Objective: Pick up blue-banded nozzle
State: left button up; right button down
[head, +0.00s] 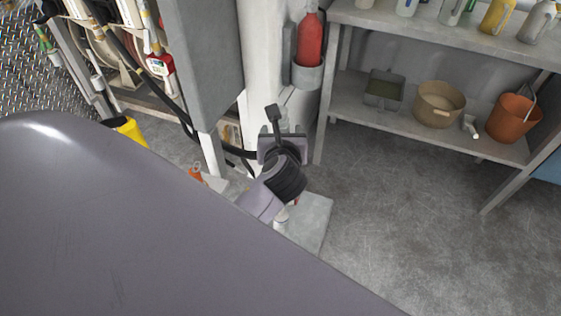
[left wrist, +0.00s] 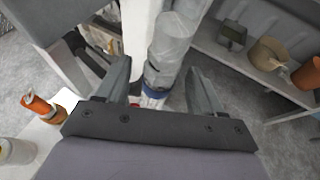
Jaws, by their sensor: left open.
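The blue-banded nozzle shows only in part in the left wrist view, where a blue band (left wrist: 155,92) sits between my left fingers, low near the palm. A small red bit is beside it. Most of the nozzle is hidden by my gripper and by a grey, cloudy cylinder in front. My left gripper (left wrist: 158,68) is open, with one finger on each side of the band; I cannot tell whether either touches it. In the head view my left gripper (head: 283,147) is over a pale slab, and the wrist hides the nozzle. My right gripper is not in view.
An orange-banded nozzle (left wrist: 40,105) stands at the left on a pale surface. A red cylinder (head: 310,40) hangs on the white column behind. A shelf (head: 400,125) at the right holds a tan basket (head: 439,104) and an orange bucket (head: 512,117). The right floor is clear.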

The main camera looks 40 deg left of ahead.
pick_arm(q)
jog(key=shift+c, duration=0.4)
grip_shut()
dwell(1.0)
jog(key=shift+r, duration=0.15)
